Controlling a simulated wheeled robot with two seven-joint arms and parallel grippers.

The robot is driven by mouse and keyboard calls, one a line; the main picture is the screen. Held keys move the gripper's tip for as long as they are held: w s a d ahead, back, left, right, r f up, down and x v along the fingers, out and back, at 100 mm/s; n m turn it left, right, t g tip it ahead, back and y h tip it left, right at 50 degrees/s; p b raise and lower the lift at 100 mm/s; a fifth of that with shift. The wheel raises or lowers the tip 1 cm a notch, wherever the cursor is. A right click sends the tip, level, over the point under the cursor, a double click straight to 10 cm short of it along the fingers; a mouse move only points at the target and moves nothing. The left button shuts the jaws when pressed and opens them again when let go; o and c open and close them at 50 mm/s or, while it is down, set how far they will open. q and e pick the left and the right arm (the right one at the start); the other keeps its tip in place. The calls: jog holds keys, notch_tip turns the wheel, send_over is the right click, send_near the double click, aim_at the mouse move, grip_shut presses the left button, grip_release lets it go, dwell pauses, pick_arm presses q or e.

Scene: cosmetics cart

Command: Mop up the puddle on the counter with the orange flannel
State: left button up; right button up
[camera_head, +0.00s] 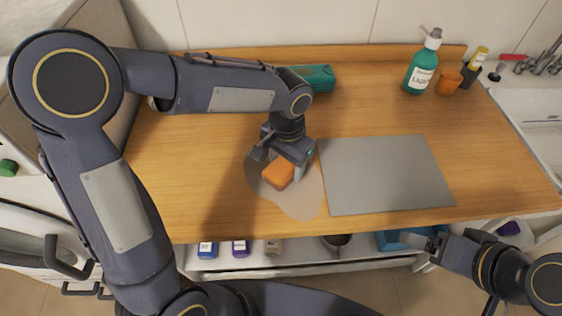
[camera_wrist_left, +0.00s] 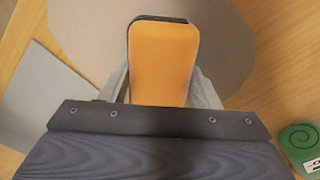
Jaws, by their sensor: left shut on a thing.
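The orange flannel (camera_head: 278,174) looks like a folded block just above or on the counter, over the puddle. It also shows in the left wrist view (camera_wrist_left: 165,62). My left gripper (camera_head: 283,163) is shut on it. The puddle (camera_head: 300,199) is a pale greyish patch on the wooden counter (camera_head: 200,200), spreading around the flannel and toward the front edge; part is hidden under gripper and flannel. It also shows in the left wrist view (camera_wrist_left: 226,45). My right gripper (camera_head: 424,242) is at the lower right, in front of the counter, with its fingers too small to judge.
A grey board (camera_head: 385,175) lies just right of the puddle. A teal item (camera_head: 320,78), a green pump bottle (camera_head: 421,68) and an orange cup (camera_head: 449,82) stand at the back. A sink (camera_head: 540,115) is right.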

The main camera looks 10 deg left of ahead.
aim_at(271, 164)
pick_arm(q)
jog(key=shift+w+d, duration=0.2)
jog(key=shift+d, duration=0.45)
jog(key=shift+w+d, duration=0.15)
jog(key=shift+d, duration=0.45)
jog(key=shift+s+a+f, duration=0.1)
jog(key=shift+s+a, duration=0.15)
jog(key=shift+a, duration=0.5)
jog(key=shift+s+a+f, duration=0.1)
jog(key=shift+s+a, duration=0.1)
jog(key=shift+a, duration=0.55)
jog(key=shift+s+a+r, duration=0.1)
jog(key=shift+s+a, duration=0.1)
jog(key=shift+a, duration=0.55)
jog(key=shift+s+a+r, duration=0.1)
jog(key=shift+s+a, duration=0.1)
jog(key=shift+a, duration=0.5)
jog(key=shift+w+d+f, duration=0.1)
jog(key=shift+w+d, duration=0.1)
jog(key=shift+d, duration=0.55)
jog(key=shift+w+d, duration=0.2)
jog(key=shift+d, duration=0.55)
jog(key=shift+w+d, duration=0.25)
jog(key=shift+d, duration=0.45)
jog(key=shift+w+d, duration=0.2)
jog(key=shift+d, duration=0.5)
notch_tip(271, 164, up, 8)
jog(key=p, duration=0.6)
jog(key=shift+r+p, duration=0.2)
jog(key=shift+p, duration=0.2)
